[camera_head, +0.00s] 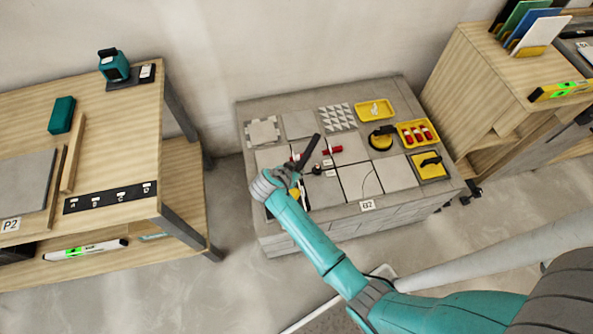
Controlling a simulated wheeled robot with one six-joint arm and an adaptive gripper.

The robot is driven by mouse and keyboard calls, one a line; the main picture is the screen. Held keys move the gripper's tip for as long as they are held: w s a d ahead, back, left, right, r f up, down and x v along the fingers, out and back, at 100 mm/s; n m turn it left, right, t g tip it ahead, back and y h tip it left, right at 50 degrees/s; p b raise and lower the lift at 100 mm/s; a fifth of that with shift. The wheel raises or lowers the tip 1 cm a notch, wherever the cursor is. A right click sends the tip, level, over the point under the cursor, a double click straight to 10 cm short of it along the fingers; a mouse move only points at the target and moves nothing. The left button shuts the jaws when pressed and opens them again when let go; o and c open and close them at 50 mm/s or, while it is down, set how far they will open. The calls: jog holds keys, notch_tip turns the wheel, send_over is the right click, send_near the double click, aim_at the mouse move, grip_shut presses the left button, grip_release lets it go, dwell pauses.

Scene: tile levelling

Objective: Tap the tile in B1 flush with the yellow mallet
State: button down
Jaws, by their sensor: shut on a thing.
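My gripper (297,176) is over the left front of the grey tiled block. It is shut on a tool with a dark bar (309,150) slanting up and right; a small yellow part (294,194) shows just below the jaws, so I take it as the yellow mallet. Its head is not clear. The label B2 (367,206) is on the block's front edge, with a grey tile (360,181) behind it. A tile (326,192) lies left of that, partly behind my gripper and arm. No B1 label shows, and I cannot tell tile heights.
Red-and-black pieces (332,149) lie on the tiles near my gripper. Yellow trays (375,110) and a round yellow-and-black tool (381,138) stand on the block's right. A wooden bench (110,150) is left, another wooden unit (470,80) right. Bare floor lies between the left bench and block.

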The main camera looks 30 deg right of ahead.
jog(key=shift+f, duration=1.5)
notch_tip(320, 180, down, 5)
jog(key=shift+f, duration=0.1)
jog(key=shift+r, duration=2.65)
